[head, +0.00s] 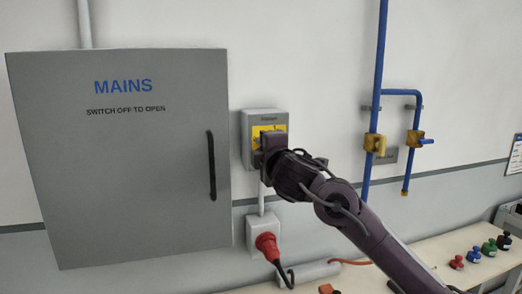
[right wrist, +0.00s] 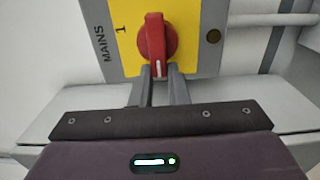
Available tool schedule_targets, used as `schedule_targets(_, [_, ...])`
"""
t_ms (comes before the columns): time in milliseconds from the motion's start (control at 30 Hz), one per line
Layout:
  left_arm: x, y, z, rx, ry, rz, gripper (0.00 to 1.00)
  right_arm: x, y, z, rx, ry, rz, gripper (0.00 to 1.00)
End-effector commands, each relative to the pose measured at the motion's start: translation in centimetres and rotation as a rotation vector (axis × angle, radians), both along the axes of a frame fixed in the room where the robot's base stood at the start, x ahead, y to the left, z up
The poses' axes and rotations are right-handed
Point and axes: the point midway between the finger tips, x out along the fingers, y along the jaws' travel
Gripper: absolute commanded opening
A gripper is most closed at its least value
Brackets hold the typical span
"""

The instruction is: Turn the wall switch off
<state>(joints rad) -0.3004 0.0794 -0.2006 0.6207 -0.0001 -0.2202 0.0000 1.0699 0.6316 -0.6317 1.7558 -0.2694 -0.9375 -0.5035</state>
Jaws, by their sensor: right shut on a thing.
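The wall switch is a grey box (head: 247,140) with a yellow plate (head: 256,133), right of the grey mains cabinet in the head view. In the right wrist view its red knob (right wrist: 155,42) sits on the yellow plate (right wrist: 196,40), with a white line running up and down the picture. A mark like a 1 is to the knob's left. My right gripper (right wrist: 158,84) is shut on the red knob, its fingers on either side of the near end. In the head view my right gripper (head: 268,146) hides the knob. My left gripper is not in view.
The grey cabinet (head: 120,180), marked MAINS and SWITCH OFF TO OPEN, is closed, with a black handle (head: 211,165). A red plug (head: 267,245) sits in a socket below the switch. Blue pipes (head: 377,70) with yellow valves are on the right. A bench (head: 450,246) is below.

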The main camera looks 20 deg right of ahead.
Motion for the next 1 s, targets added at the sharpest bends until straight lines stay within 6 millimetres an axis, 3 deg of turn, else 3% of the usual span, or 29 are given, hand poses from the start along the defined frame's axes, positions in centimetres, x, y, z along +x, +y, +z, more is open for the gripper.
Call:
schedule_targets(400, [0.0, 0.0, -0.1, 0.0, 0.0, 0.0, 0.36, 0.1, -0.3, -0.4, -0.011, 0.009, -0.009, 0.0])
schedule_targets(433, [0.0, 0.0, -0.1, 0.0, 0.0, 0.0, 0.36, 0.1, -0.3, -0.4, -0.011, 0.009, -0.009, 0.18])
schedule_targets(567, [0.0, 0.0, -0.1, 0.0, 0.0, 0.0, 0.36, 0.1, -0.3, -0.3, -0.009, 0.006, -0.008, 0.35])
schedule_targets(867, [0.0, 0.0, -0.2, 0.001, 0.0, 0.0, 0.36, -0.2, -0.2, -0.1, -0.007, 0.002, -0.003, 0.36])
schedule_targets(1000, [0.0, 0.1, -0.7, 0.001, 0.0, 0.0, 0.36, -2.0, -0.2, -0.3, -0.007, 0.001, -0.001, 0.36])
